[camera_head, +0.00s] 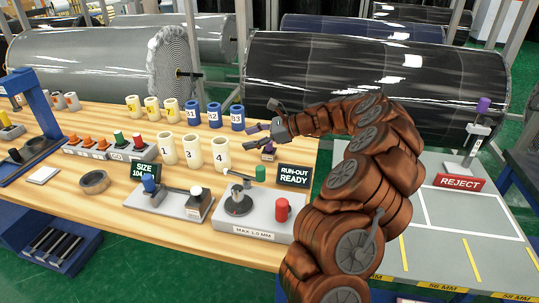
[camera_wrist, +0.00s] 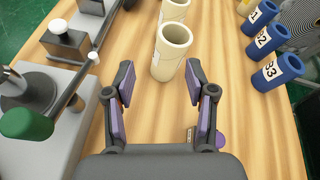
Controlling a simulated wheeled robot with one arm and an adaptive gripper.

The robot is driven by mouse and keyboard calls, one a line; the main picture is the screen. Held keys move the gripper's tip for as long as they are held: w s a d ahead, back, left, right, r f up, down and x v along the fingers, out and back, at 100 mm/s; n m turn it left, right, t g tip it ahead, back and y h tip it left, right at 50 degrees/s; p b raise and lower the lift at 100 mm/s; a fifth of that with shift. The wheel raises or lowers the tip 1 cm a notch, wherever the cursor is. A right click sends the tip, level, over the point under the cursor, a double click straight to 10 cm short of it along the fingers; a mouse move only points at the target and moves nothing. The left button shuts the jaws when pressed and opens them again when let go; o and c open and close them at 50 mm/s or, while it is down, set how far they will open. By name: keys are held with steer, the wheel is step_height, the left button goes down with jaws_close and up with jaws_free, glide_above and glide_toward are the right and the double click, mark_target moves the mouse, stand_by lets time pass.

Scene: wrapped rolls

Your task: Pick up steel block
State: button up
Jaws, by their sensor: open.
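My gripper (camera_head: 252,135) is open and empty above the bench. In the wrist view its two purple-padded fingers (camera_wrist: 157,92) stand apart, with the cream cup marked 4 (camera_wrist: 172,52) just beyond the tips. No thing is plainly marked as the steel block. A dark block with a white top (camera_head: 196,199) stands on the grey size fixture, also seen at the wrist view's upper left.
Cream cups marked 1 and 3 (camera_head: 193,152) and blue cups (camera_head: 214,115) stand close by. The run-out fixture (camera_head: 252,222) with its green knob is in front. A reject stand (camera_head: 473,145) is at right. Large wrapped rolls (camera_head: 375,85) stand behind the bench.

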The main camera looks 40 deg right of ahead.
mark_target(269, 150)
steer(key=d+f+m+t+h, duration=0.1)
steer(key=d+f+m, duration=0.1)
steer(key=d, duration=0.2)
steer(key=d+f+m, duration=0.1)
steer(key=d+f, duration=0.1)
steer(key=d, duration=0.3)
steer(key=s+d+f+m+t+h, duration=0.1)
steer(key=d+f+m, duration=0.1)
steer(key=d, duration=0.2)
steer(key=shift+d+m+t+h, duration=0.15)
steer(key=shift+m+t+h, duration=0.15)
steer(key=shift+d+f, duration=0.15)
steer(key=shift+p+x, duration=0.75)
steer(key=shift+x, duration=3.05)
steer(key=shift+c, duration=0.2)
jaws_close()
